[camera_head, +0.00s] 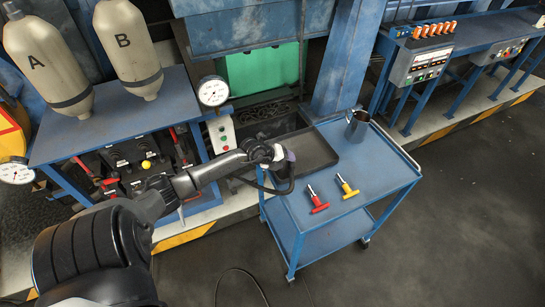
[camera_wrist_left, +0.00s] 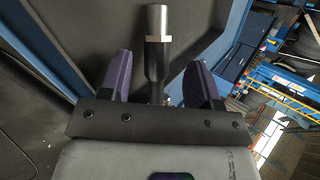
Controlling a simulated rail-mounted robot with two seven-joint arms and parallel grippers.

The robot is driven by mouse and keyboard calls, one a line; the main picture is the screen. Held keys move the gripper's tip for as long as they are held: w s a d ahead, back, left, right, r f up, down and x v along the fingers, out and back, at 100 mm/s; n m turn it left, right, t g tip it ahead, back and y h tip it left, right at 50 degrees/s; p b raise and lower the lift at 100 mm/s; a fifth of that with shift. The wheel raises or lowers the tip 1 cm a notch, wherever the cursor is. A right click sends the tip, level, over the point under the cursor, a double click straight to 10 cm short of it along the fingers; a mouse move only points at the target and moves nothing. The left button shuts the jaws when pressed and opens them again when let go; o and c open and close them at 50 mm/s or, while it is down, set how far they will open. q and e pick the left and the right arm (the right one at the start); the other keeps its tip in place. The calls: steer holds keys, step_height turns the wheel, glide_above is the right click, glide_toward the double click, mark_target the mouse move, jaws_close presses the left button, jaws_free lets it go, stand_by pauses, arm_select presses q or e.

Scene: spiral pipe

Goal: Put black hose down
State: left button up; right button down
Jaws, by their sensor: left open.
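The black hose (camera_head: 272,191) shows as a short dark curve by my left gripper (camera_head: 287,166), at the left edge of the blue cart. In the left wrist view its end (camera_wrist_left: 157,70), with a silver metal tip and a hex collar, lies between the two purple fingers of my left gripper (camera_wrist_left: 161,80). The fingers stand apart with a gap on each side of the hose. A dark tray (camera_head: 318,152) is on the cart top beside the gripper. I cannot tell whether the hose end touches the tray. My right gripper is not in view.
A gauge (camera_head: 213,91) and a blue bench with bottles A (camera_head: 48,62) and B (camera_head: 127,45) stand to the left. The cart's right side is clear.

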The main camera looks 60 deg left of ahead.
arm_select(q)
steer(key=p+v, duration=0.3)
steer(key=v, duration=0.9)
steer(key=d+r+n+t+y, duration=0.1)
steer(key=d+r+n+t, duration=0.35)
steer(key=d, duration=0.25)
steer(key=d+r+n+t, duration=0.3)
steer(key=d+n+t, duration=0.15)
steer(key=d, duration=0.25)
steer(key=s+d+f+n+g, duration=0.5)
steer(key=s+d+g, duration=0.2)
steer(key=d, duration=0.3)
steer(key=s+d+f+n+g, duration=0.5)
steer(key=s+d+g, duration=0.2)
steer(key=s+d, duration=0.3)
steer(key=shift+s+d+f+n+g+h, duration=0.25)
steer(key=shift+s+d+n+g+h, duration=0.05)
steer(key=shift+d+g+h, duration=0.1)
steer(key=shift+a, duration=0.15)
